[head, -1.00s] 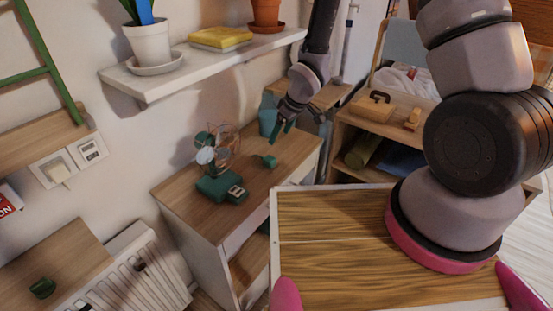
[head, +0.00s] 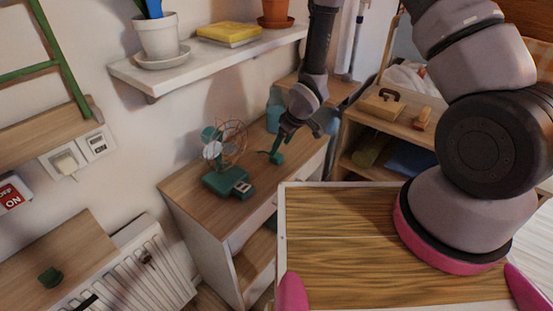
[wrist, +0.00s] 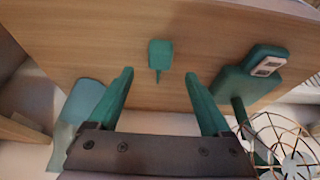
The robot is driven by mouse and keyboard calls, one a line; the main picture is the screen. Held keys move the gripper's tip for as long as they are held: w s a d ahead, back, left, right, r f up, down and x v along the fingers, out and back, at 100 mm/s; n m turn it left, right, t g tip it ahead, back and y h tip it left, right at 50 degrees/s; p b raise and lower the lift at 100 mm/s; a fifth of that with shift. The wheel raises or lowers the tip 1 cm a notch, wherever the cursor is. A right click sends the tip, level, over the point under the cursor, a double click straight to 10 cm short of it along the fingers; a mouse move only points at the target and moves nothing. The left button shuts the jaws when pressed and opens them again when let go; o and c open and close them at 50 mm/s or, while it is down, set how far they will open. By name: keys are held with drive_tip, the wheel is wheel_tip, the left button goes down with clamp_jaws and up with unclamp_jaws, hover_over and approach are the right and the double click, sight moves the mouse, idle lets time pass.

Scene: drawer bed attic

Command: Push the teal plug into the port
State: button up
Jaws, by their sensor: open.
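The teal plug (head: 276,157) lies on the wooden top of the cabinet, to the right of the fan. My gripper (head: 283,141) is open, just above and beside the plug. In the wrist view the plug lies ahead of and roughly midway between the fingertips (wrist: 160,76), not clasped. A teal block with two pale, dark-slotted faces (head: 242,188), apparently the port, sits at the front of the fan base; it also shows in the wrist view (wrist: 268,64).
The wire-caged teal fan (head: 223,150) stands left of the plug. A blue-teal container (head: 274,117) stands behind. A white shelf (head: 200,68) with pots overhangs the wall side. The cabinet top (head: 190,195) is bare at its front left. A small dark green object (head: 50,278) lies at lower left.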

sight(276, 155)
drive_tip(key=x, duration=0.5)
drive_tip(key=shift+s+d+f, duration=0.1)
drive_tip(key=shift+f, duration=0.1)
idle(0.3)
clamp_jaws()
drive_tip(key=shift+r, duration=0.15)
wheel_tip(276, 155, up, 10)
idle(0.5)
